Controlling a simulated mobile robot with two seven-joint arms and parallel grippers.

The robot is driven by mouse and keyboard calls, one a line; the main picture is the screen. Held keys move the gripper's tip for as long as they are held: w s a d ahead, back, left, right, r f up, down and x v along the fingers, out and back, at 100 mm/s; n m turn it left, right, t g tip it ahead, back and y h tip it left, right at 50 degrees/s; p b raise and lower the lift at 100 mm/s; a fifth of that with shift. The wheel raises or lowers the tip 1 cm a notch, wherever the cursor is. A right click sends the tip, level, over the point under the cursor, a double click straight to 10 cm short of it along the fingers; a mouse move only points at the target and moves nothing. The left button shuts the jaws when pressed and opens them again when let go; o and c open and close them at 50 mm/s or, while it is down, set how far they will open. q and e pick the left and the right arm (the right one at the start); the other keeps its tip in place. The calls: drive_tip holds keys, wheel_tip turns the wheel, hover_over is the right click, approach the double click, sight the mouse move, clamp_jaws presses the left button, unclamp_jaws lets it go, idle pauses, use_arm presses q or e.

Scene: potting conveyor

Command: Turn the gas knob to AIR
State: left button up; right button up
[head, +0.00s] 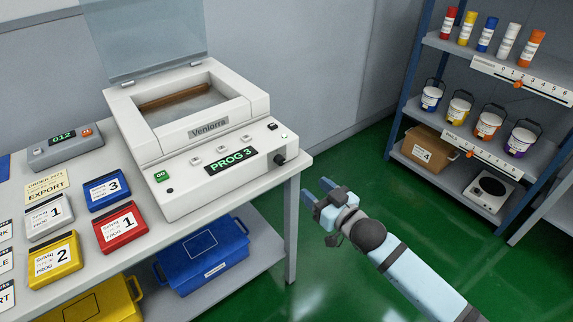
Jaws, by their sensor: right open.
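A white machine labelled Venlorra (160,190) stands on the table with its clear lid raised. A round black knob (280,159) sticks out at the right end of its front panel. This may be the gas knob; its markings are too small to read, so its setting cannot be told. A small black control (272,126) sits above it. My right gripper (317,189) is open and empty, right of the table's corner and below and right of the knob, apart from it. My left gripper is not in view.
The table's front right corner (303,164) lies between my right gripper and the machine. Coloured cartridges, such as a red one (121,231), lie left of the machine. A shelf rack (408,100) stands at the right. Green floor is clear between.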

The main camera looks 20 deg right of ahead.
sight(282, 162)
drive_tip(key=x, duration=1.3)
drive_tip(key=shift+b, duration=0.35)
drive_tip(key=shift+c, duration=0.3)
drive_tip(key=c, duration=0.9)
